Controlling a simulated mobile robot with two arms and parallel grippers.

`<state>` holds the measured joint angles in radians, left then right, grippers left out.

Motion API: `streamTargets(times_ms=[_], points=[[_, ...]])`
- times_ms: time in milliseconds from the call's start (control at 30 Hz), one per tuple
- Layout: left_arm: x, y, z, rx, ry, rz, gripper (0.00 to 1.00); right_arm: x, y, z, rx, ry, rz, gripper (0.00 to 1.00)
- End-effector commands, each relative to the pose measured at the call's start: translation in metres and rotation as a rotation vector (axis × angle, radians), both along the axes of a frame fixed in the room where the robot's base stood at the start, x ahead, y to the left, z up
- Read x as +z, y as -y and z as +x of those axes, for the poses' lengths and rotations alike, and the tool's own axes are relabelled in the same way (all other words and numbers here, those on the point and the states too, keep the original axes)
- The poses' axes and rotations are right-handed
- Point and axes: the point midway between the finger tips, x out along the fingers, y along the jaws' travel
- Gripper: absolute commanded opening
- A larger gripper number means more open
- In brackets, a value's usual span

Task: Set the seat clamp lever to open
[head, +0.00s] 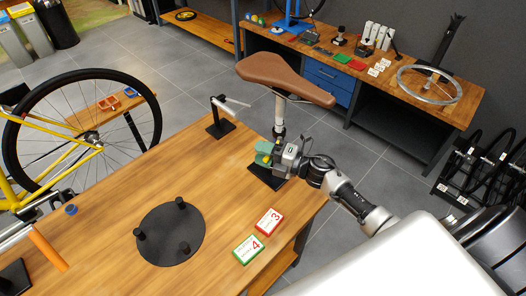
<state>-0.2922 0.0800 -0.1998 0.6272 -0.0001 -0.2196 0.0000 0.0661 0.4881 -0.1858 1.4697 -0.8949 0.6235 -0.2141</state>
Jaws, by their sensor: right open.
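A brown saddle (285,80) sits on a silver seat post (279,115) at the right edge of the near wooden bench. The post goes down behind my right gripper (270,153) to a black base plate (262,177). My right gripper is open, its fingers pointing left at the foot of the post. A green piece (264,146) and a small yellow part show at its fingers. The seat clamp lever is too small and covered to make out, so I cannot tell its position or whether a finger touches it. My left gripper is not in view.
On the near bench (150,180) stand a black stand with a pale bar (220,125), a black round plate with pegs (170,235), a red card (269,221) and a green card (249,249). A yellow bike (55,150) stands at the left. Bare wood lies between them.

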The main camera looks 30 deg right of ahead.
Motion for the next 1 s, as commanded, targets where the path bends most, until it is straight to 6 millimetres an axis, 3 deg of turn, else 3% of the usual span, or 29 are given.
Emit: streamTargets(times_ms=[167,400,767,1000], points=[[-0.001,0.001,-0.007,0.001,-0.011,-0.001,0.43,0.000,0.000,0.000,0.000,-0.001,-0.001,0.38],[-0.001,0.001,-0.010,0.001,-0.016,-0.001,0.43,-0.001,0.000,0.000,0.000,-0.001,-0.001,0.01],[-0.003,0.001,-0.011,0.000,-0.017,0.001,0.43,-0.001,0.001,-0.001,0.008,0.000,-0.002,0.00],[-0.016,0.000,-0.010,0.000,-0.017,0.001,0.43,-0.004,0.002,-0.008,0.086,0.000,-0.005,0.00]])
